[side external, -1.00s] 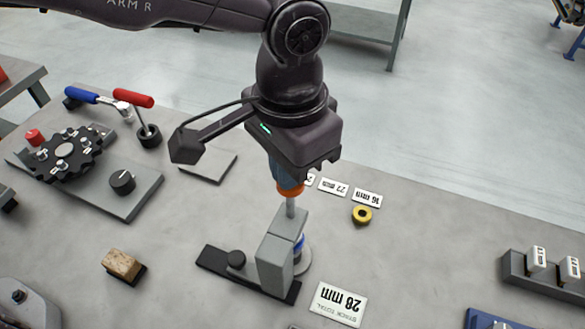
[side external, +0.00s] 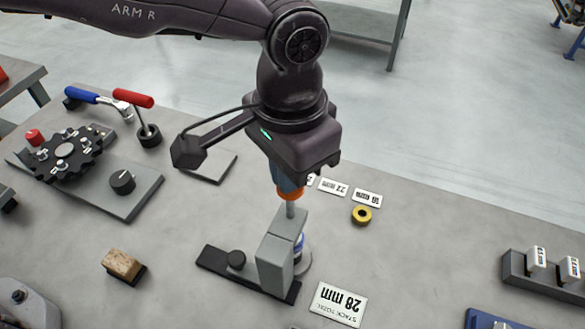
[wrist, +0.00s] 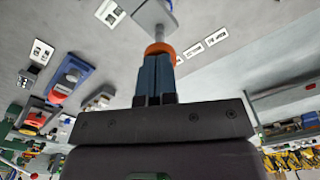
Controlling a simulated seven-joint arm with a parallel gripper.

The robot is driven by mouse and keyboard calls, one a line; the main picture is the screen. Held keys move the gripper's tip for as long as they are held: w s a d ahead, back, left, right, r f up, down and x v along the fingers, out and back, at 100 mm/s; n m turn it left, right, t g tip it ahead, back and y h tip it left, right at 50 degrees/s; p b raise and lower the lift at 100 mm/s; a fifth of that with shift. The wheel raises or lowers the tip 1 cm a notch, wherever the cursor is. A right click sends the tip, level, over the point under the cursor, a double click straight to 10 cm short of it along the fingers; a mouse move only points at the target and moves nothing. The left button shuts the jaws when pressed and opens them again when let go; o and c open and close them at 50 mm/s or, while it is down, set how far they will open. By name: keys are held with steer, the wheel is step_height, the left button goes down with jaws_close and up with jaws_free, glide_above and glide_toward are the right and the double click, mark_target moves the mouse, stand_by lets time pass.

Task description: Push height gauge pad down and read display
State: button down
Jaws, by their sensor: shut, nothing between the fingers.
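The height gauge (side external: 275,262) is a grey upright block on a dark base plate (side external: 222,261), with a metal rod and an orange collar pad (side external: 292,194) on top. My gripper (side external: 287,180) is above the gauge, its blue fingers together and pointing down at the orange pad. In the wrist view the shut fingers (wrist: 154,62) meet the orange pad (wrist: 160,49), with the rod and grey block beyond it. A blue and white piece (side external: 299,243) is partly hidden behind the block. No lit display can be made out on the gauge.
A "28 mm" stack total card (side external: 339,303) lies right of the gauge. A wood block (side external: 122,264) is to the left, and a dial fixture (side external: 85,170) stands at the far left.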

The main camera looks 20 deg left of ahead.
steer(key=shift+f, duration=0.1)
steer(key=shift+r, duration=3)
steer(key=shift+w+d, duration=0.1)
steer(key=s+a+r+n+t, duration=0.2)
steer(key=s+a, duration=0.3)
steer(key=a, duration=0.7)
steer(key=s+a+r+n+t, duration=0.1)
steer(key=s+a, duration=0.4)
steer(key=a, duration=0.7)
steer(key=s+a+r+n+t, duration=0.2)
steer(key=s+a+r, duration=0.3)
steer(key=a, duration=0.7)
steer(key=shift+s+n+t, duration=0.3)
steer(key=shift+s+n, duration=0.2)
steer(key=shift+s, duration=0.05)
